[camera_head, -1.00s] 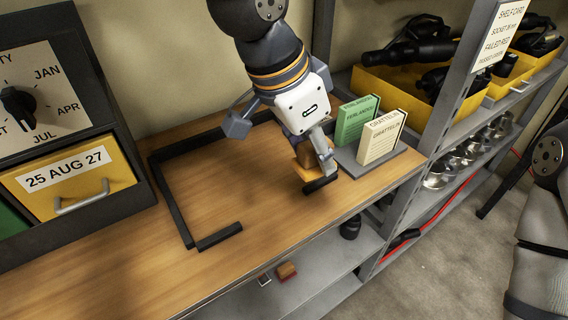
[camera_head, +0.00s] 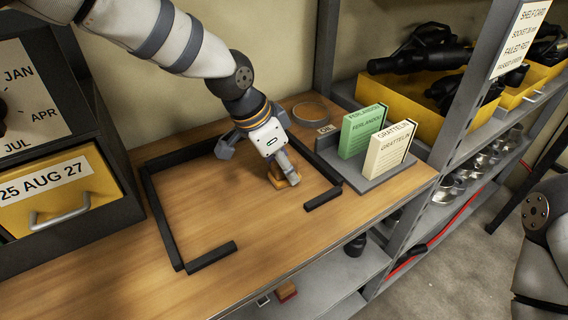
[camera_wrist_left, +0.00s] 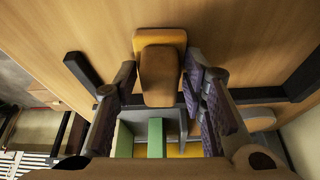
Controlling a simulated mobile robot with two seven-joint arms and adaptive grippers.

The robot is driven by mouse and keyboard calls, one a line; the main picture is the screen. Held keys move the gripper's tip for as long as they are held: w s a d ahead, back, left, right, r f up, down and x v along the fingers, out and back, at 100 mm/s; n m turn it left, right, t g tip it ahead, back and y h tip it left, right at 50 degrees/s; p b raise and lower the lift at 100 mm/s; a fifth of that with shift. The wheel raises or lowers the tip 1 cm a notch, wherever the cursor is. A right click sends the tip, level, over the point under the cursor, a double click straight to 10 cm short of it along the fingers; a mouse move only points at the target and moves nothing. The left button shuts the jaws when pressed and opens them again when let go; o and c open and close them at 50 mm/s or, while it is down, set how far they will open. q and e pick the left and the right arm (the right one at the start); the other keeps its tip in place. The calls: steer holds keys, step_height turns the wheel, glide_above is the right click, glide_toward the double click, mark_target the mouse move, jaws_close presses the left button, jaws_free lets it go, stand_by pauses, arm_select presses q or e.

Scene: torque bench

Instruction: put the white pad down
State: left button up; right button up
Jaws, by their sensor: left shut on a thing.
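My left gripper (camera_head: 284,177) is shut on a brown and orange block (camera_head: 277,183). It is low over the wooden bench top, inside the black frame of strips, near its right side. In the left wrist view the block (camera_wrist_left: 160,75) sits between the two dark fingers, with its orange end away from the camera. I cannot tell whether the block touches the bench. No white pad shows in either view. My right arm shows at the right edge of the head view, but its gripper is out of view.
Black strips (camera_head: 160,220) outline an area on the bench (camera_head: 215,215), clear around the gripper. A grey holder with a green book (camera_head: 362,130) and a cream book (camera_head: 391,150) stands right. A round flat thing (camera_head: 311,112) lies behind. A yellow-drawer cabinet (camera_head: 60,195) stands left.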

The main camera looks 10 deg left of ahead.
arm_select(q)
steer(key=o, duration=1)
steer(key=shift+o, duration=0.2)
steer(key=shift+f, duration=0.2)
steer(key=p+v, duration=0.1)
steer(key=v, duration=1.1)
steer(key=shift+s+a, duration=0.2)
steer(key=shift+s, duration=0.2)
arm_select(e)
steer(key=shift+w+r+t, duration=0.3)
steer(key=shift+w+r, duration=0.5)
arm_select(q)
steer(key=shift+f, duration=0.1)
